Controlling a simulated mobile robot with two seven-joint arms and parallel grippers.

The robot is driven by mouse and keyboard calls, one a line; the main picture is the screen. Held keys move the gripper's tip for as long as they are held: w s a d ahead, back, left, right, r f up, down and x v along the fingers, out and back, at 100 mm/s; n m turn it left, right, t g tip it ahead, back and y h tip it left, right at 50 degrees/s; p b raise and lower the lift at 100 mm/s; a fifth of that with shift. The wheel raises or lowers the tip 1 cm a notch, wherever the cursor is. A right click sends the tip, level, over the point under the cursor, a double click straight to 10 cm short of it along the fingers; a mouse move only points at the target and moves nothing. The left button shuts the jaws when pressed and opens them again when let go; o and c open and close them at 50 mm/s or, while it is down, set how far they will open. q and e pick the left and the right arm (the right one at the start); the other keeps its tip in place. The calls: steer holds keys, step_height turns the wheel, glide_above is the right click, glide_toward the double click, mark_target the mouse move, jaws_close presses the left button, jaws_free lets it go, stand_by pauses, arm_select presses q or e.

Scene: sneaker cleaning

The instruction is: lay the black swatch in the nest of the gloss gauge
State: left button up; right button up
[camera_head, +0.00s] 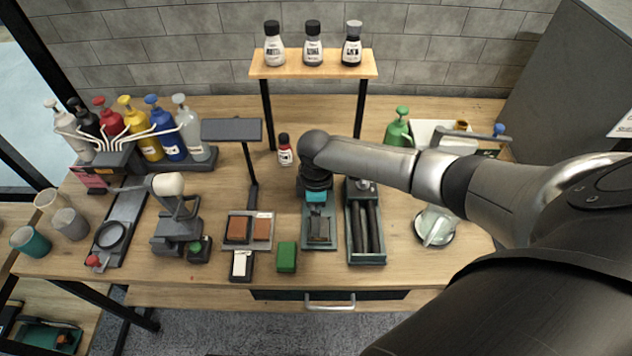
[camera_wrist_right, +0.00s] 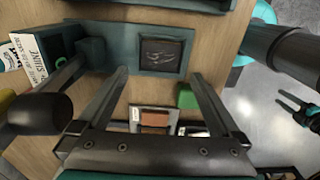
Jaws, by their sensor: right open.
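The gloss gauge (camera_head: 319,208) is a narrow teal-grey device in the middle of the bench, with a small teal block at its far end. A dark square with pale scratch-like marks, apparently the black swatch (camera_head: 319,229), lies in the nest at its near end. In the right wrist view the dark square (camera_wrist_right: 162,53) sits flat inside the teal frame of the gauge (camera_wrist_right: 190,35). My right gripper (camera_wrist_right: 160,75) is open with nothing between its fingers, which point toward the nest. My left gripper is out of view.
A tray (camera_head: 231,243) with brown swatches, a white-topped block (camera_head: 241,265) and a green block (camera_head: 287,257) are left of the gauge. A rack with dark rollers (camera_head: 365,225) stands close on its right. A bottle shelf (camera_head: 315,65) is behind.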

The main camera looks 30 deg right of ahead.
step_height(320, 180, up, 11)
steer(key=shift+p, duration=0.45)
steer(key=shift+f, duration=0.15)
